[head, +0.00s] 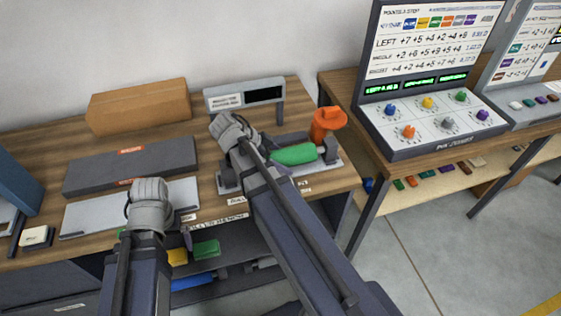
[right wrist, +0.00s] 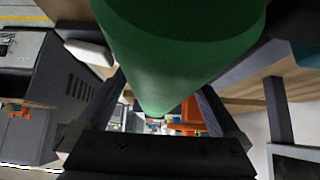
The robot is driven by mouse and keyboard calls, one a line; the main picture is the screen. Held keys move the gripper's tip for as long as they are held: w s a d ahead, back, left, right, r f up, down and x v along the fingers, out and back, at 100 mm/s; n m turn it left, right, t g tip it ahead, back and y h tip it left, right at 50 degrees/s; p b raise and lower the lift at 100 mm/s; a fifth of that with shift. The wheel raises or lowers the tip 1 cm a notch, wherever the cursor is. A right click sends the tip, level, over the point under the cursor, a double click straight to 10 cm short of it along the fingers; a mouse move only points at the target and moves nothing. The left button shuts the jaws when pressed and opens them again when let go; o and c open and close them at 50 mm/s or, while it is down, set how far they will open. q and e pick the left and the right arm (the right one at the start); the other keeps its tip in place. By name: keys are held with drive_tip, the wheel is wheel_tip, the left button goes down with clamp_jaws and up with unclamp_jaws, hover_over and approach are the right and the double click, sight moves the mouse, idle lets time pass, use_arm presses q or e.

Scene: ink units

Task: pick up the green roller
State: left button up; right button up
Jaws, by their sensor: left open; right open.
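The green roller (head: 294,154) lies in a grey cradle (head: 334,163) on the wooden bench. Its left part is hidden behind my right arm. In the right wrist view the roller (right wrist: 180,50) looms very large between the two fingers of my right gripper (right wrist: 155,100). The fingers stand apart, one on each side of it; I cannot tell whether they touch it. In the head view my right gripper (head: 282,171) is mostly hidden by its own arm. My left gripper (head: 187,238) is open near the bench's front edge, mostly hidden by its arm, away from the roller.
An orange knobbed part (head: 328,122) stands just right of the roller. A small display box (head: 245,95) stands behind. A cardboard box (head: 140,106) and a dark grey case (head: 132,166) are at the left. Coloured parts, including a blue roller (head: 193,281), lie on the shelf below.

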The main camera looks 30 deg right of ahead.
clamp_jaws()
idle(0.7)
